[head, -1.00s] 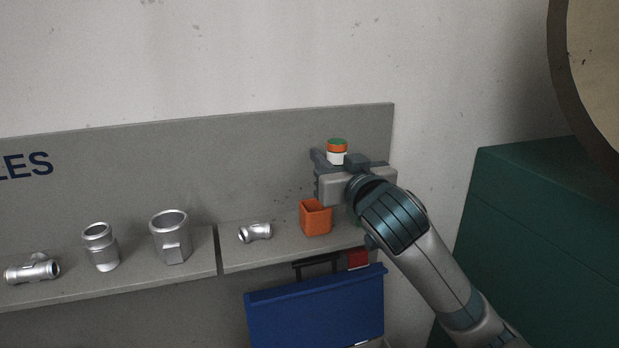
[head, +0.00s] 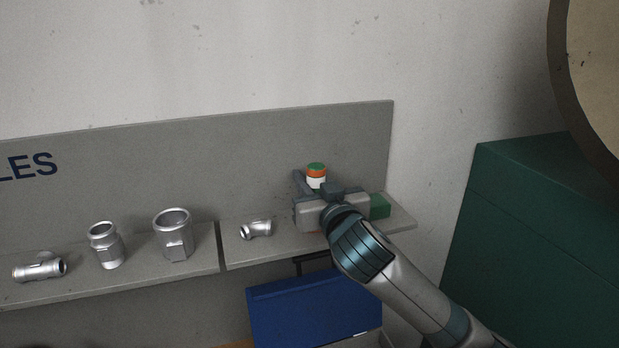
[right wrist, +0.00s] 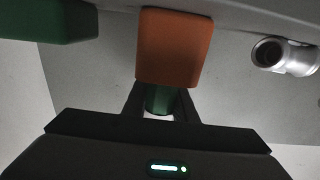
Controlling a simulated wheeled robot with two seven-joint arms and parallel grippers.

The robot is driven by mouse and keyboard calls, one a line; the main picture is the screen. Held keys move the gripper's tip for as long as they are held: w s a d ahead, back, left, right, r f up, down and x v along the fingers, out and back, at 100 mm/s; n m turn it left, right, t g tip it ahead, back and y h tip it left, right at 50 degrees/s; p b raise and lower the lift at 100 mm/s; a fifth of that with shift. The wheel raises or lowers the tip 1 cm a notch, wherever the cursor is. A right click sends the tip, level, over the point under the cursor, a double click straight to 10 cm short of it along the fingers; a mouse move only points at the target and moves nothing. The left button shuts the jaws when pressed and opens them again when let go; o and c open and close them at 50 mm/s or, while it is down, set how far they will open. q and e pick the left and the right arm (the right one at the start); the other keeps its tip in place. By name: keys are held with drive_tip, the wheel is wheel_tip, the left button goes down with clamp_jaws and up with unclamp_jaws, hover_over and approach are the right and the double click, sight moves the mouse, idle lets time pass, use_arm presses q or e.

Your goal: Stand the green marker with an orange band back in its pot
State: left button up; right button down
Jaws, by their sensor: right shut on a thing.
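The orange pot (right wrist: 175,47) is in the right wrist view, right at the marker's green part. I cannot tell whether the marker's lower end is inside the pot or only beside or over it. My left gripper is out of view.
A green block (head: 379,206) sits on the shelf (head: 400,222) just right of my gripper. A silver pipe fitting (head: 256,229) lies to its left; several more castings stand further left. A blue case lid (head: 315,310) is below the shelf. A grey panel (head: 240,160) rises behind.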

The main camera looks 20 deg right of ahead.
drive_tip(key=shift+f, duration=0.35)
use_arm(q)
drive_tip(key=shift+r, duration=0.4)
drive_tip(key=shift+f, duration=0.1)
use_arm(e)
drive_tip(key=shift+f, duration=0.25)
drive_tip(key=c, duration=1.4)
unclamp_jaws()
drive_tip(key=shift+c, duration=0.2)
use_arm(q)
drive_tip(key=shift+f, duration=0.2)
